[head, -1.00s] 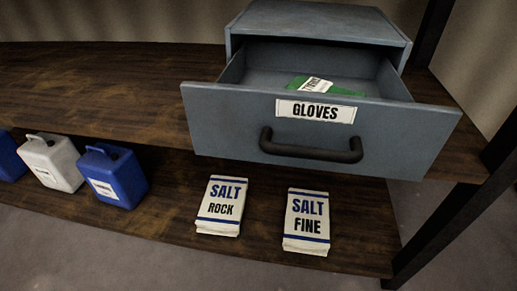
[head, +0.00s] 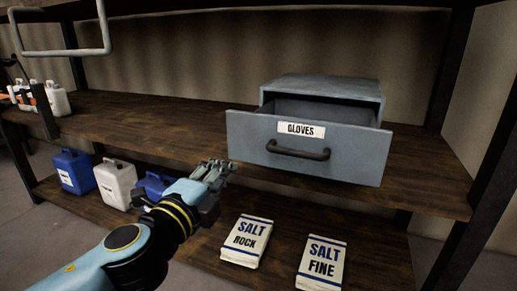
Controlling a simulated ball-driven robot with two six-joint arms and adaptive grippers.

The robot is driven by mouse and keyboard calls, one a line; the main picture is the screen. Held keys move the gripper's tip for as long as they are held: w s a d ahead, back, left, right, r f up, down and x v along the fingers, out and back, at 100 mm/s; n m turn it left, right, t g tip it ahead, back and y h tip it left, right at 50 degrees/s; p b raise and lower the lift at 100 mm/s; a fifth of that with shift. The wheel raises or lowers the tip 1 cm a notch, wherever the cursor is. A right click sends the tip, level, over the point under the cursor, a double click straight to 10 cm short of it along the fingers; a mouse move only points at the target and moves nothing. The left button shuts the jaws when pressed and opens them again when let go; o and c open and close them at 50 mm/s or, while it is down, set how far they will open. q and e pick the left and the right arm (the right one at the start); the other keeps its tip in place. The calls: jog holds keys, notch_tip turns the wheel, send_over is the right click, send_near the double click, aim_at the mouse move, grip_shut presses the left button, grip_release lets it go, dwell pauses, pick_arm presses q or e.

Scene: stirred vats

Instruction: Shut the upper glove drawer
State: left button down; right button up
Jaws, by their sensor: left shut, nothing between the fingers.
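The glove drawer (head: 250,152) is grey-blue, with a white GLOVES label (head: 301,130) and a dark bar handle (head: 298,149). It stands pulled out of its grey cabinet (head: 322,86) on the upper shelf, with a dark gap behind its front. The inside is mostly hidden by the drawer front. My left gripper (head: 222,168) is shut and empty. In the picture it is just left of and below the drawer front's lower left corner, apart from the handle. My right gripper is not in view.
Two salt packs, ROCK (head: 246,242) and FINE (head: 321,264), lie on the lower shelf. Blue and white canisters (head: 116,184) stand left, one partly behind my arm. A dark rack post (head: 455,70) stands at right.

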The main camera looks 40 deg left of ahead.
aim_at(253, 141)
pick_arm(q)
jog(key=p+x, duration=0.2)
jog(key=x, duration=0.9)
jog(key=shift+a+r, duration=0.1)
jog(key=shift+w, duration=0.35)
jog(key=shift+w+a, duration=0.1)
jog(key=shift+w, duration=0.1)
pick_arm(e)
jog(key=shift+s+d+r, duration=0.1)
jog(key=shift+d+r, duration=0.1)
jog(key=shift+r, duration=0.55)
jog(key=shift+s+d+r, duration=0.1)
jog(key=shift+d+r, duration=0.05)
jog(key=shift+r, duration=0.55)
